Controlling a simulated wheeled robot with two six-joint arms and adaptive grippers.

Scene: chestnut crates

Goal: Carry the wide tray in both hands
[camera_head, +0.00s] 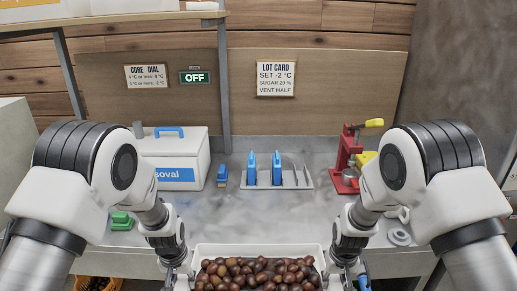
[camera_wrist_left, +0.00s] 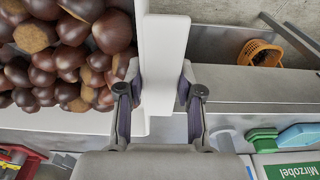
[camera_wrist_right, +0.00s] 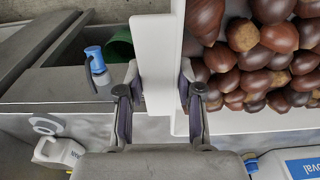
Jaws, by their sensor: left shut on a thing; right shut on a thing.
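The wide tray (camera_head: 258,249) is white and full of brown chestnuts (camera_head: 258,274). It is at the bottom middle of the head view, in front of the counter, and its near part is cut off. My left gripper (camera_wrist_left: 160,92) is shut on the tray's left end wall, one finger on each side. My right gripper (camera_wrist_right: 160,92) is shut on the tray's right end wall in the same way. In the head view the left gripper (camera_head: 178,276) and right gripper (camera_head: 343,274) flank the tray. What is under the tray is hidden.
A grey counter (camera_head: 250,222) has clear room in its middle. On it are a white box with a blue handle (camera_head: 180,150), a rack with blue tools (camera_head: 277,180), a red press (camera_head: 347,155) and a green block (camera_head: 121,220). An orange basket (camera_wrist_left: 262,52) stands lower left.

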